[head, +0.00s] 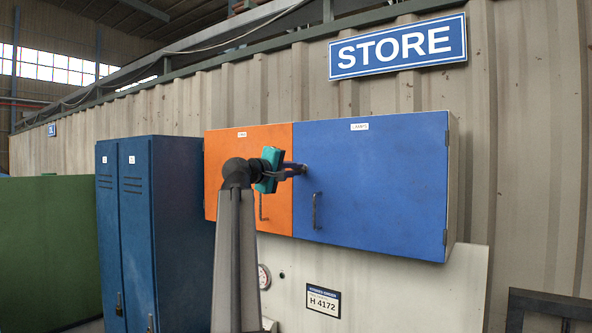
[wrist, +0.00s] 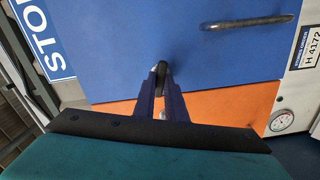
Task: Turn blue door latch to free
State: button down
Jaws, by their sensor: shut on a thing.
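The wall cabinet has a blue door (head: 380,195) at right, shut, with a dark bar handle (head: 314,211) near its lower left. The blue door latch (wrist: 162,66) is a small dark piece at the door's edge beside the orange door (head: 225,165). My gripper (head: 300,170) reaches it from the left in the head view. In the wrist view my gripper (wrist: 162,72) has its two blue fingers closed around the latch. The fingers hide most of the latch, so I cannot tell its angle.
The orange door also has a dark handle (head: 262,207) and looks shut. A tall blue locker (head: 170,230) stands at left, with a green panel (head: 45,250) beyond it. Below the cabinet are a gauge (wrist: 282,121) and an H 4172 plate (head: 323,300).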

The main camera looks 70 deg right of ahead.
jog(key=shift+n+p, duration=0.35)
jog(key=shift+n, duration=1.35)
jog(key=c, duration=1.8)
grip_release()
jog(key=shift+a+f, duration=0.1)
jog(key=b+v, duration=0.5)
jog(key=v, duration=0.8)
jog(key=shift+a, duration=0.3)
jog(key=shift+w, duration=0.1)
